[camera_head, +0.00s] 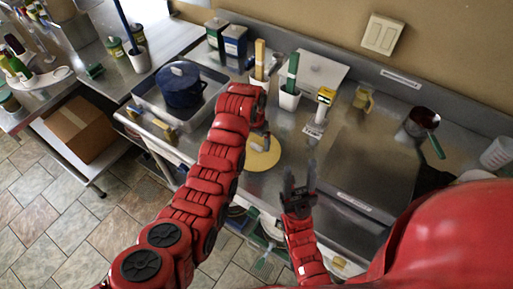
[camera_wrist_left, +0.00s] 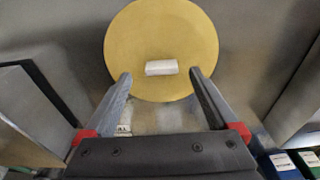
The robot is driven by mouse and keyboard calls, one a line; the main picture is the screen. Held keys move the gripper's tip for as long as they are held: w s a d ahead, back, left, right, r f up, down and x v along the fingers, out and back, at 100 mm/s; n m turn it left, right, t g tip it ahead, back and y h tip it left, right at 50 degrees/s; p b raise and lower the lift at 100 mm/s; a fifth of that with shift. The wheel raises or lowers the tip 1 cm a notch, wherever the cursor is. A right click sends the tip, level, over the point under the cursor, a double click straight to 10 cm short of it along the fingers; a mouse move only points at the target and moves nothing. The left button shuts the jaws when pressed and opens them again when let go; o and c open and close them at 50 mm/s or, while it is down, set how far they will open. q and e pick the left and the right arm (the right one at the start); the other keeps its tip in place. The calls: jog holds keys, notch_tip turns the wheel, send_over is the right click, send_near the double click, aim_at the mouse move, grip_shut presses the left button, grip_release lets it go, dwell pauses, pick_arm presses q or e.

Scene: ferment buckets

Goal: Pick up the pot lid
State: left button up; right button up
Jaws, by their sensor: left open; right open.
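A round yellow disc (camera_head: 268,158) with a small pale block at its middle lies on the steel counter; it looks like a lid. In the left wrist view the disc (camera_wrist_left: 160,30) fills the upper middle, and its white block (camera_wrist_left: 161,67) shows between my fingertips. My left gripper (camera_wrist_left: 160,76) is open and empty over the disc; the gap to the block is hard to judge. A dark blue pot (camera_head: 181,92) with a knobbed blue top stands in a steel basin at the left. My right gripper (camera_head: 299,176) is open and empty, to the right of the disc.
Behind the disc stand a white holder (camera_head: 289,99) with a green-handled tool and another with a wooden one. The counter between the disc and saucepan is mostly bare.

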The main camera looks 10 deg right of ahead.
aim_at(256, 145)
pick_arm(q)
jog(key=shift+w+d+f+p, duration=0.15)
jog(key=shift+f+p, duration=0.15)
jog(key=shift+f, duration=0.5)
jog(key=shift+w+a+f+p, duration=0.1)
jog(key=shift+f+p, duration=0.2)
jog(key=shift+f, duration=0.45)
jog(key=shift+c, duration=0.3)
grip_shut()
